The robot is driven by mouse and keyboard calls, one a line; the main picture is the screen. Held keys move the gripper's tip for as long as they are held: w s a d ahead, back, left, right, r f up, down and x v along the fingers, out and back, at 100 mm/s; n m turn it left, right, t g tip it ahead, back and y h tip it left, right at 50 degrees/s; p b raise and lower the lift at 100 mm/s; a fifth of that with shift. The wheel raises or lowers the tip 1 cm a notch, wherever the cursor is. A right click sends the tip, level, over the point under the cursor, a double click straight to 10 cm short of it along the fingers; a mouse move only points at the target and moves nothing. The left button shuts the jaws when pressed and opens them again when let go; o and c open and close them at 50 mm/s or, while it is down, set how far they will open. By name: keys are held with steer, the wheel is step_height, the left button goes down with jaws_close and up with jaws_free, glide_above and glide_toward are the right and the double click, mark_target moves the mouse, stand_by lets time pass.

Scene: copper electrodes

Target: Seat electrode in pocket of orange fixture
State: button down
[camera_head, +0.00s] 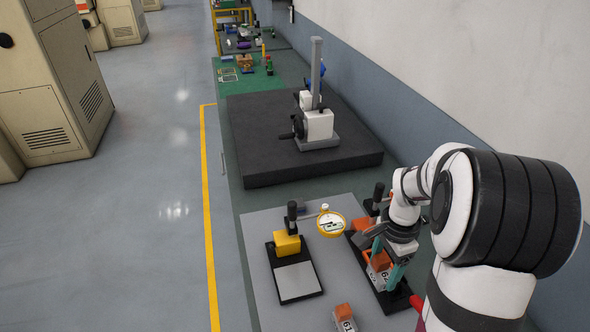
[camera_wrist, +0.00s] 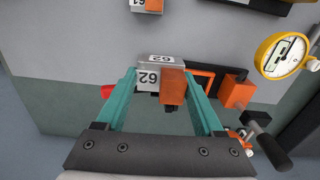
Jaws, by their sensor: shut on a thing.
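My gripper (camera_wrist: 161,78) has teal fingers on either side of an electrode with a grey holder marked 62 (camera_wrist: 149,77) and a copper-orange block (camera_wrist: 172,86). It is shut on this electrode. In the head view my gripper (camera_head: 387,264) is low over the right-hand black plate, with the electrode (camera_head: 381,277) between its fingers. The orange fixture (camera_wrist: 237,92) shows just right of the electrode in the wrist view, with an orange-edged dark opening beside it. The electrode overlaps this opening in the picture; I cannot tell whether it is inside the pocket or above it.
A dial gauge with a yellow rim (camera_head: 331,224) stands close left of my gripper. A second electrode marked 61 (camera_head: 345,318) is at the front. A yellow fixture (camera_head: 287,244) on a black plate is at left. A dark granite slab (camera_head: 265,143) lies behind.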

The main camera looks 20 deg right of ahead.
steer(key=w+a+r+n, duration=0.2)
steer(key=a+r+n, duration=0.6)
steer(key=a+n, duration=0.1)
steer(key=w+a+r+n, duration=0.2)
steer(key=a+r+n, duration=0.6)
steer(key=a+n, duration=0.15)
steer(key=shift+m, duration=0.45)
steer(key=d+f, duration=0.3)
steer(key=f, duration=0.6)
steer(key=s+d+f, duration=0.1)
steer(key=d+f, duration=0.3)
steer(key=f, duration=0.5)
steer(key=d+f, duration=0.3)
steer(key=f, duration=0.6)
steer(key=shift+s+d, duration=0.4)
steer(key=shift+f, duration=0.1)
jaws_free()
steer(key=shift+f, duration=0.1)
